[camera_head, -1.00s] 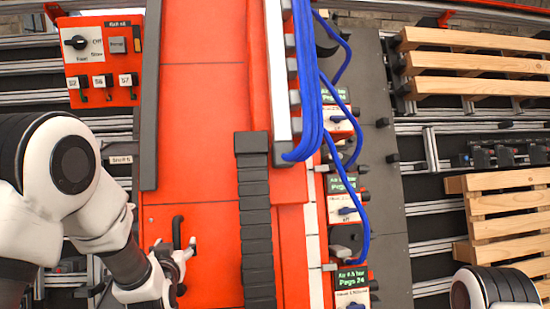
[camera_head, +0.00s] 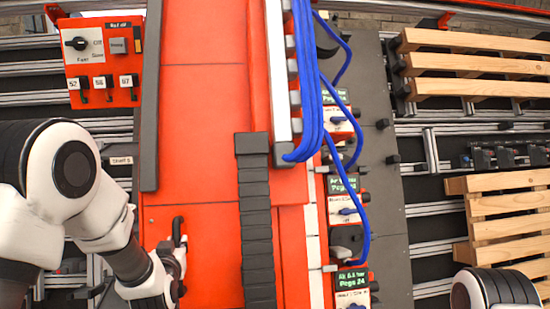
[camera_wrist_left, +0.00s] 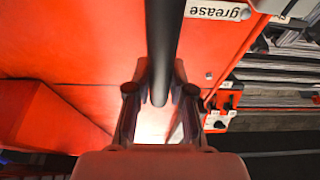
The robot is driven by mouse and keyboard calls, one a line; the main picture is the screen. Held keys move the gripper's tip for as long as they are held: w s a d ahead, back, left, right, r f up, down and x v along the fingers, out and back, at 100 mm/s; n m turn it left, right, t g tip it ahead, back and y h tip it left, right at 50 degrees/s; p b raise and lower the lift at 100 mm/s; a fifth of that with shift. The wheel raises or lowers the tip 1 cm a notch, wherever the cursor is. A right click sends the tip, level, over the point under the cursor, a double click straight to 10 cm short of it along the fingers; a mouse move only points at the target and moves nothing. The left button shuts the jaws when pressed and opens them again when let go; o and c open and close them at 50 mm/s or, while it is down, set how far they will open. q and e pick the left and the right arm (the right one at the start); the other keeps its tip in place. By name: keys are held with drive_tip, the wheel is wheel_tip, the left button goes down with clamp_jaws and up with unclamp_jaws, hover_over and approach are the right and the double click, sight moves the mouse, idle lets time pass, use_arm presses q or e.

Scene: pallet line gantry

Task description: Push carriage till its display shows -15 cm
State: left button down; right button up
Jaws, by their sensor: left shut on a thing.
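The carriage (camera_head: 200,110) is the large red body running down the middle of the head view. A black handle (camera_head: 178,228) stands on its lower left part. My left gripper (camera_head: 178,250) is shut on this handle. In the left wrist view the black handle bar (camera_wrist_left: 162,50) runs down between the two fingers of my left gripper (camera_wrist_left: 160,95). My arm partly hides the grip in the head view. I cannot make out a centimetre reading on any display. My right gripper is out of view.
A red switch box (camera_head: 103,62) hangs at the upper left. Green-lit displays (camera_head: 352,280) line the right side beside blue hoses (camera_head: 310,90). A black cable chain (camera_head: 255,210) lies along the middle. Wooden pallets (camera_head: 480,62) stand at the right. A "grease" label (camera_wrist_left: 218,10) shows in the wrist view.

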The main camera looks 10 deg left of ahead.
use_arm(q)
drive_tip(key=shift+d, duration=0.2)
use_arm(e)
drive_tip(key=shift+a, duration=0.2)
use_arm(q)
drive_tip(key=shift+w+d, duration=0.1)
drive_tip(key=shift+d, duration=0.1)
drive_tip(key=shift+w+d+f, duration=0.1)
drive_tip(key=shift+d, duration=0.5)
approach(223, 233)
drive_tip(key=shift+w+a+f, duration=0.25)
drive_tip(key=shift+w+a, duration=0.45)
drive_tip(key=shift+w, duration=0.25)
drive_tip(key=shift+w+a+f, duration=0.3)
drive_tip(key=shift+w+a, duration=0.45)
drive_tip(key=shift+w, duration=0.25)
drive_tip(key=shift+w+d+p, duration=0.15)
drive_tip(key=shift+d+p, duration=0.15)
drive_tip(key=shift+d, duration=0.4)
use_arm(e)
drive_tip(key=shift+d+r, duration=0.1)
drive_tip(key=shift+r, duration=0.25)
use_arm(q)
drive_tip(key=shift+w+d+r, duration=0.1)
drive_tip(key=shift+d, duration=0.1)
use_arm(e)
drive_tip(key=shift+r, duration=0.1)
